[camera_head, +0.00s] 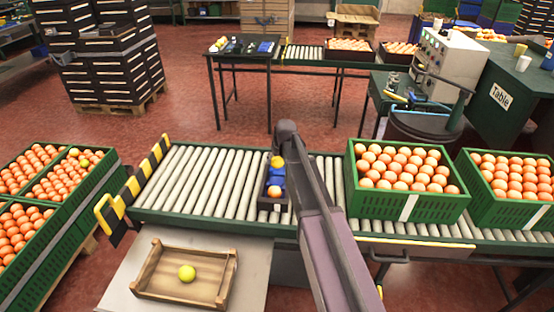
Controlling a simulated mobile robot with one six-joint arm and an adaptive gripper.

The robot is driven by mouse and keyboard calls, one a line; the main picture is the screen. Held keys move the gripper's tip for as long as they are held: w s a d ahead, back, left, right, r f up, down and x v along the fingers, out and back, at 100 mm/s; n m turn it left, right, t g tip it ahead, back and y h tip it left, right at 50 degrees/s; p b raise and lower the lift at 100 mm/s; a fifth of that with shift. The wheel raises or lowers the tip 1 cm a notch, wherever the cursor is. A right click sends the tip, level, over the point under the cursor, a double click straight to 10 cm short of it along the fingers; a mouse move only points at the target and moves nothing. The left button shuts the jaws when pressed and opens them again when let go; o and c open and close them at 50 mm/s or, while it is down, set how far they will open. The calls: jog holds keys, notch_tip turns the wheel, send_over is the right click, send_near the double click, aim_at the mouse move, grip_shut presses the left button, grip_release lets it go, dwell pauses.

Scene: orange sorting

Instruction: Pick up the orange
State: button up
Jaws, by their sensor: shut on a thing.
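My arm reaches up from the bottom centre over the roller conveyor (200,185), and its dark joint is at the upper end. Blue pieces (275,176) and a round yellow thing (278,161) show behind the orange, partly covered by the arm.
A wooden tray (150,287) with one yellow fruit (187,273) lies at the front left. Green crates of oranges (385,203) (515,210) stand on the right of the conveyor, and more stand at far left (62,212). The rollers left of the dark tray are clear.

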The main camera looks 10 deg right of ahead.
jog(key=shift+r+p, duration=0.35)
jog(key=shift+r, duration=0.25)
jog(key=shift+d, duration=0.15)
dwell(0.7)
